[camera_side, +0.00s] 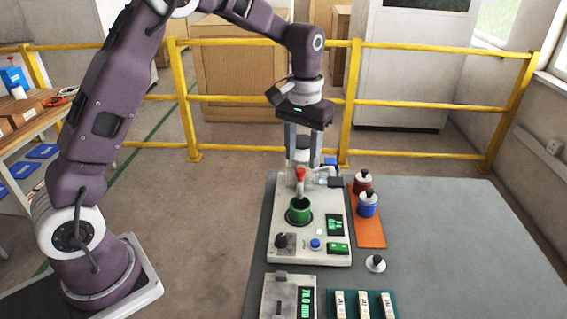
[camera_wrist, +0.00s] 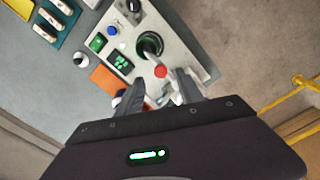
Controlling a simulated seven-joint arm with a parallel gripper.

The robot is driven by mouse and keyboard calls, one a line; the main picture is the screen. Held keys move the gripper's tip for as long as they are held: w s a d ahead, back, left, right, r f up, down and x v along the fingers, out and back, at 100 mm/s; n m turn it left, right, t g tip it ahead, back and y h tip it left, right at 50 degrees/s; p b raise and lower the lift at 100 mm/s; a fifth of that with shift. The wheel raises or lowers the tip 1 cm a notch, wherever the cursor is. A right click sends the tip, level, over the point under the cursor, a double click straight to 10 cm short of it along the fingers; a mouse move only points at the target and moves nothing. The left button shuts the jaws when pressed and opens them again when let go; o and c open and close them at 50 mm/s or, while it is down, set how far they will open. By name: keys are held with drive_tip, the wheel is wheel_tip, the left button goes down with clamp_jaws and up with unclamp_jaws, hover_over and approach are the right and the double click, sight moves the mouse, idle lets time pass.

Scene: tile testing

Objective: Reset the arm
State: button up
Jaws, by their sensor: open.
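My gripper (camera_side: 303,150) hangs pointing down over the back part of the testing machine (camera_side: 272,215). In the wrist view its two fingers (camera_wrist: 158,90) are apart with nothing seen held between them. A red knob (camera_side: 300,174) on the machine shows just below and in front of the fingers in the side view; it also shows in the wrist view (camera_wrist: 161,71). The fingertips' exact height above the machine is hard to tell.
Red (camera_side: 362,184) and blue (camera_side: 368,205) knobbed weights stand on an orange mat (camera_side: 371,235). A white knobbed piece (camera_side: 375,264) stands on the grey table (camera_side: 450,240). A gauge box (camera_side: 280,295) and a teal tray (camera_side: 391,300) lie at the front. The table's right side is clear.

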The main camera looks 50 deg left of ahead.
drive_tip(key=shift+r, duration=1.2)
drive_tip(key=s+d+r+t, duration=0.1)
drive_tip(key=s+r+t, duration=0.1)
drive_tip(key=s+r, duration=0.55)
drive_tip(key=s+d+m+t, duration=0.1)
drive_tip(key=s+m+t, duration=0.2)
drive_tip(key=s, duration=1.8)
drive_tip(key=shift+s+d+r+t, duration=0.3)
drive_tip(key=shift+s+r, duration=0.05)
drive_tip(key=shift+r, duration=0.1)
drive_tip(key=shift+c, duration=0.4)
